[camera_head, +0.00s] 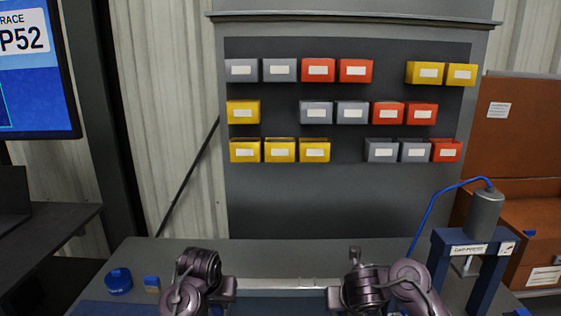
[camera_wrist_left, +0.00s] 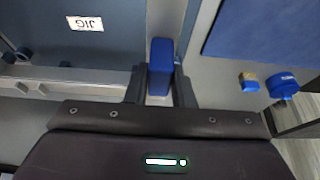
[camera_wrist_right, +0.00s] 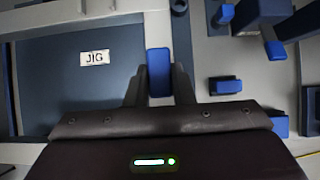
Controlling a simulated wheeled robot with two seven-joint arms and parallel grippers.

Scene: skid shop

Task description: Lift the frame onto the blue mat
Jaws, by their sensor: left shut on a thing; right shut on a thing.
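The frame (camera_head: 285,284) shows as a pale metal bar low in the head view, between my two grippers. My left gripper (camera_head: 229,290) is shut on a blue handle (camera_wrist_left: 160,62) of the frame at its left side. My right gripper (camera_head: 337,297) is shut on another blue handle (camera_wrist_right: 158,68) at its right side. The wrist views show the frame around a dark plate (camera_wrist_left: 70,55) labelled JIG; whether it rests there or is raised, I cannot tell. The blue mat (camera_wrist_left: 265,32) lies left of the frame; its edge shows in the head view (camera_head: 95,309).
A round blue cap (camera_head: 118,281) and a small blue-and-tan block (camera_head: 152,283) stand behind the mat. A blue press (camera_head: 474,248) with a grey cylinder stands on the right of the bench. A rack of coloured bins (camera_head: 345,200) rises behind the bench.

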